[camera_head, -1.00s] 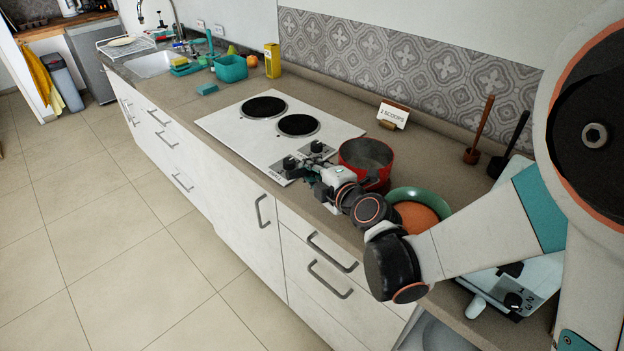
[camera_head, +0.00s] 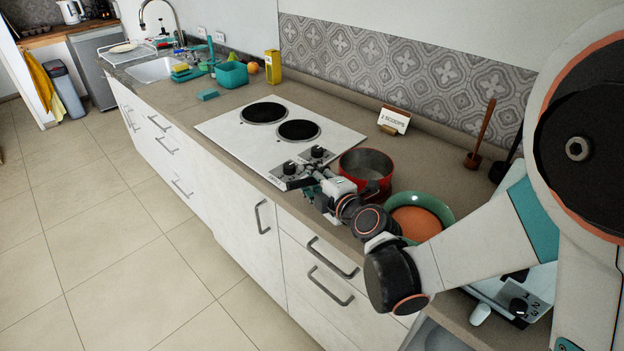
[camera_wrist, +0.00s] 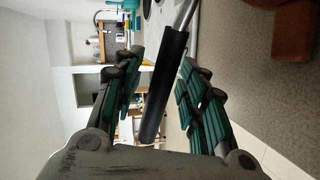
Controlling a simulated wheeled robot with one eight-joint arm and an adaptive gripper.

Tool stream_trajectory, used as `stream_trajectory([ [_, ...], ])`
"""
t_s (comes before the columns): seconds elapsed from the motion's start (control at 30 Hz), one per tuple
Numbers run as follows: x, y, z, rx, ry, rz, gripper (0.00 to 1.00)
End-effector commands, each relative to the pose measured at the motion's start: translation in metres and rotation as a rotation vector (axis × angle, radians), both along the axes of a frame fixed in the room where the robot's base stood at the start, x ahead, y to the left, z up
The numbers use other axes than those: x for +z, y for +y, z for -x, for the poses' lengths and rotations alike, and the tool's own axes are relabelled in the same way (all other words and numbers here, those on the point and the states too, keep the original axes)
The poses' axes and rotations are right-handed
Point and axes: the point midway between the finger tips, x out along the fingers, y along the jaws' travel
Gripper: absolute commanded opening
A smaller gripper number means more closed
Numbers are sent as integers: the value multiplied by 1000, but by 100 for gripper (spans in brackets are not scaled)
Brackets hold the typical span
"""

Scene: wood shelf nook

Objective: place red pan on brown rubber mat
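The red pan (camera_head: 365,172) stands upright on the counter at the right of the white hob, empty as far as I can see. My gripper (camera_head: 318,186) is at its front left side, low near the counter edge. In the wrist view my gripper (camera_wrist: 162,88) is open, with a long black handle (camera_wrist: 163,85) between its fingers and gaps visible beside it. The handle appears to be the pan's, but its join is out of view. A reddish-brown surface (camera_wrist: 282,30) shows at the top right there. I cannot make out a brown rubber mat.
A green dish with an orange one inside (camera_head: 417,222) stands right beside the pan, close to my arm. The hob (camera_head: 240,135) lies left. A small sign (camera_head: 394,119) and a wooden utensil (camera_head: 481,135) stand behind. Counter left of the hob has some free room.

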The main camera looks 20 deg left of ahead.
Motion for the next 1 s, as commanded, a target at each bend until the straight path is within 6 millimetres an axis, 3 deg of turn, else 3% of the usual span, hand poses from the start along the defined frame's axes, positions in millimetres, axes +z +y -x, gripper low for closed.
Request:
stream_trajectory([
  [0.17,7,-10,7,-2,1,0,38],
  [0.63,28,-77,62,-2,1,0,38],
  [1.0,31,-90,74,0,1,-1,38],
])
